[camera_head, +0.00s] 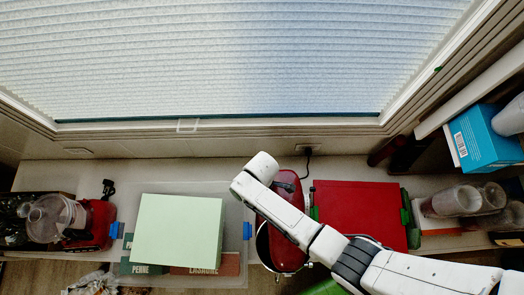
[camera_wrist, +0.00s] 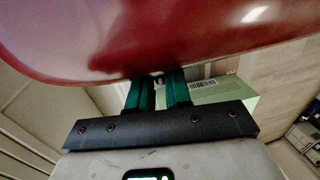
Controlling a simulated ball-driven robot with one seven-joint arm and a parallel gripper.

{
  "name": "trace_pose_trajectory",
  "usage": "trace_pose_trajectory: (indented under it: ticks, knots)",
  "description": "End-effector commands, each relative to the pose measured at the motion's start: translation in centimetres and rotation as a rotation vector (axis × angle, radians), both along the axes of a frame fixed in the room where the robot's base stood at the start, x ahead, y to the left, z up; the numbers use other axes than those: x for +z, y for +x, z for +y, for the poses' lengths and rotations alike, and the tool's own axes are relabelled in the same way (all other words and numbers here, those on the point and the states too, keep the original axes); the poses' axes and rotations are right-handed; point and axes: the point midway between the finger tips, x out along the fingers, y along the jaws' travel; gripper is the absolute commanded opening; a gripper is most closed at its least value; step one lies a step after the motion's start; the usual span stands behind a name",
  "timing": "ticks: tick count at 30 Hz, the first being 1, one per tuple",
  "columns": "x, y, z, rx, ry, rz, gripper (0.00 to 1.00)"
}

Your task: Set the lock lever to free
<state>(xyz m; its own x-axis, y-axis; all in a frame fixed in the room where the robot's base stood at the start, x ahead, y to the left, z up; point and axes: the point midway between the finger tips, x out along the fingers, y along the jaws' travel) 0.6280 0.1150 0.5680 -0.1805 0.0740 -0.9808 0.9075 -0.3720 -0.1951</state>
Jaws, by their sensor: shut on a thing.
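The red stand mixer (camera_head: 284,254) stands on the counter, partly covered by my white arm in the head view. Its glossy red head (camera_wrist: 150,35) fills the top of the wrist view. My gripper (camera_wrist: 158,82) has its two green fingers pointing up at the head's lower edge, close together. A small lever-like piece (camera_wrist: 158,76) shows between the fingertips, and the gripper is shut on it; it appears to be the lock lever, mostly hidden by the fingers. Its setting cannot be read. In the head view the gripper is hidden behind my arm and the mixer.
A pale green box (camera_head: 177,231) on a clear bin is left of the mixer. A red-lidded bin (camera_head: 360,212) is close on its right. A red appliance (camera_head: 98,222) is at far left. A blue box (camera_head: 485,138) and clear cups (camera_head: 455,200) are at right. A window is behind.

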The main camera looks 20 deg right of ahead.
Motion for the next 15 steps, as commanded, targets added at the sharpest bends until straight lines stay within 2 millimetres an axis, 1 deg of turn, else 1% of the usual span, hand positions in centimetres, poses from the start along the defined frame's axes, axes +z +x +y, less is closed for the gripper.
trace_pose_trajectory:
  ticks: [9,11,15]
  knots:
    - [0.1,-0.1,0.0,0.000,-0.001,0.000,0.00]
    - [0.2,-0.5,0.1,0.000,-0.002,0.001,0.00]
    - [0.3,-2.1,0.7,0.003,-0.003,0.002,0.00]
